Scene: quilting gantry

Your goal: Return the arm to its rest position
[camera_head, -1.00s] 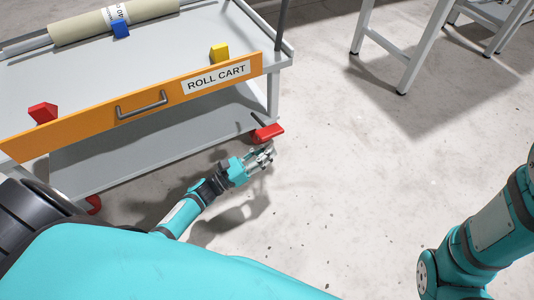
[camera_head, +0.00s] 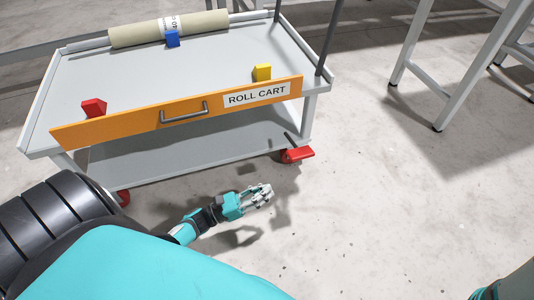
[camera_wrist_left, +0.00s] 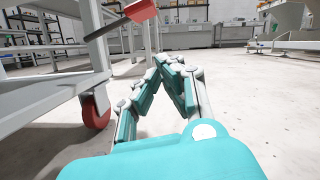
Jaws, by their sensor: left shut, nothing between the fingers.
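My left gripper (camera_head: 262,193) hangs low over the concrete floor, in front of the roll cart and just below its right front caster. Its fingers are shut and empty. In the left wrist view my left gripper (camera_wrist_left: 172,62) shows its fingertips together, with the cart's leg and red caster wheel to the left. My left forearm comes up from behind my teal body at the lower left. At the lower right corner of the head view only a small teal part of my own body shows; my right gripper is out of view.
The roll cart (camera_head: 100,134) has an orange front with a handle. On its top lie a fabric roll (camera_head: 140,34), a blue block (camera_head: 172,39), a yellow block (camera_head: 262,73) and a red block (camera_head: 93,108). A red caster pedal (camera_head: 299,155) juts out.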

